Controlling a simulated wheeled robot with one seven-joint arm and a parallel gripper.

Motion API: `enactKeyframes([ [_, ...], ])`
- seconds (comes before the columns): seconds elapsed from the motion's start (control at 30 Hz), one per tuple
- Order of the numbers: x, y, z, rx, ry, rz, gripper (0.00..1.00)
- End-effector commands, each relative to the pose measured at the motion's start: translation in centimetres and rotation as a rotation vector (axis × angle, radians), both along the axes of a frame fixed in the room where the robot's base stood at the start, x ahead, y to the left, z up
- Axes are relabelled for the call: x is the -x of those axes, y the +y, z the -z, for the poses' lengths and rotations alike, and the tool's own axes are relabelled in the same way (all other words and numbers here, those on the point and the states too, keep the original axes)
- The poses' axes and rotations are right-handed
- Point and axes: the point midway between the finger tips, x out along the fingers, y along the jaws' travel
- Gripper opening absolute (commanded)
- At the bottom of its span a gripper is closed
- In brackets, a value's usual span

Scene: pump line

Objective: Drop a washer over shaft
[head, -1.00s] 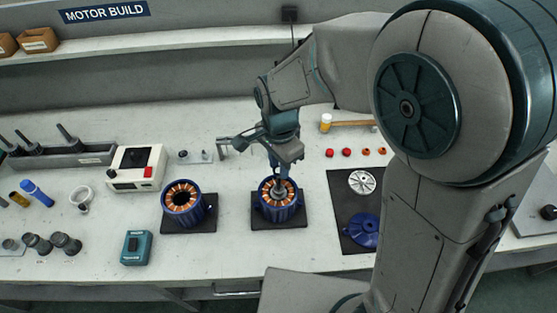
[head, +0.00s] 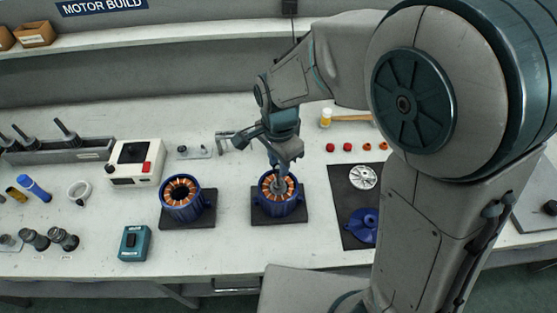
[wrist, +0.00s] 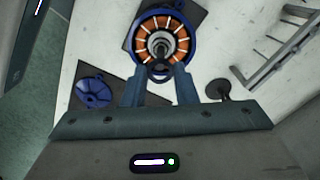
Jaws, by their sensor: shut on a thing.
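A motor stator in a blue housing (head: 262,207) with copper windings stands on a dark mat. A grey shaft rises from its centre and shows in the wrist view (wrist: 161,46). My gripper (head: 279,172) is just above this stator, near the shaft top. In the wrist view my gripper (wrist: 159,73) has its two fingers close to the near rim of the housing.
A second blue stator (head: 184,208), with an open centre, stands on a mat at left. A teal box (head: 135,243) and a white device (head: 136,163) are further left. A blue cover (head: 362,226) and silver disc (head: 363,177) lie on a dark mat at right.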

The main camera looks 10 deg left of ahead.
Motion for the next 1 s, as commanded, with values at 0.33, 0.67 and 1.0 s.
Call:
enactKeyframes([
  [0.33, 0.0, 0.0, 0.4, 0.000, 0.000, 0.001, 0.13],
  [0.67, 0.0, 0.0, 1.0, 0.001, 0.001, 0.001, 0.13],
  [1.0, 0.0, 0.0, 1.2, 0.000, 0.000, 0.001, 0.13],
])
